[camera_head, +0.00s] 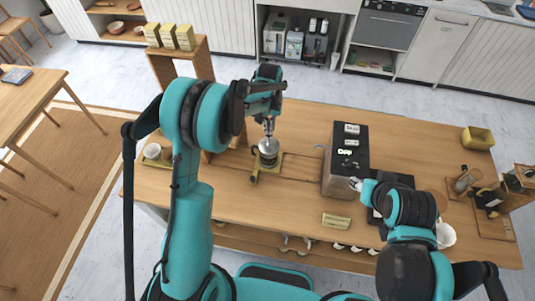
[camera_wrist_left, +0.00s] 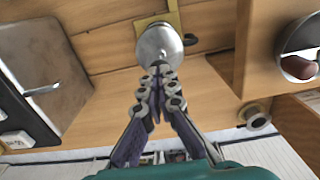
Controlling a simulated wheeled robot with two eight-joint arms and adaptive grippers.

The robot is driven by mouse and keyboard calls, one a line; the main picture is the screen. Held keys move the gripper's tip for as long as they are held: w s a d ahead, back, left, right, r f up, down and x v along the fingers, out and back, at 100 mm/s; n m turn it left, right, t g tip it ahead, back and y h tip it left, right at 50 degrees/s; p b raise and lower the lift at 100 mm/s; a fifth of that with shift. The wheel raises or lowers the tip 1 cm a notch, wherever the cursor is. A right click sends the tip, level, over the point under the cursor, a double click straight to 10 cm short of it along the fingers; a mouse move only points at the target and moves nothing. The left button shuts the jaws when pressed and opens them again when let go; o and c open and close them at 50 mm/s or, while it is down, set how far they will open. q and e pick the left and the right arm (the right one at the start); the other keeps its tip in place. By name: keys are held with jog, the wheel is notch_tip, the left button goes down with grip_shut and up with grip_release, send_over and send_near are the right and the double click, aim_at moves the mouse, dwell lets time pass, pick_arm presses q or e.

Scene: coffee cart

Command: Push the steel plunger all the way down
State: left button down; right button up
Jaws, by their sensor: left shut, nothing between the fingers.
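The steel plunger (camera_head: 269,146) shows as a round shiny top on a dark-bodied vessel standing on a yellow base on the wooden counter. My left gripper (camera_head: 268,126) is shut and empty, pointing down just over the plunger. In the left wrist view the round steel top (camera_wrist_left: 158,43) lies just beyond the closed fingertips (camera_wrist_left: 157,75), which overlap its near edge. Whether they touch it I cannot tell. The vessel under the top is mostly hidden there.
The dark boxy machine (camera_head: 340,165) stands right of the plunger. A wooden shelf (camera_head: 162,68) with yellow boxes stands behind my left arm. White cups (camera_head: 152,151) stand at the left end. A yellow bin (camera_head: 478,138) is at the far right. Counter behind the plunger is clear.

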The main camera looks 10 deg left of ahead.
pick_arm(q)
jog(key=shift+f+b, duration=1.75)
jog(key=shift+f, duration=0.35)
jog(key=shift+r, duration=0.15)
jog(key=shift+r+p, duration=2.15)
jog(key=shift+r, duration=1.8)
jog(key=s+a+t+b, duration=0.3)
jog(key=s+b, duration=0.9)
jog(key=b, duration=0.1)
jog(key=s+a+f+t+b, duration=0.2)
jog(key=s+f+t+b, duration=0.2)
jog(key=s+f+b, duration=0.8)
jog(key=shift+s+a+f+b, duration=0.25)
jog(key=shift+s+f+b, duration=0.15)
jog(key=shift+s, duration=0.35)
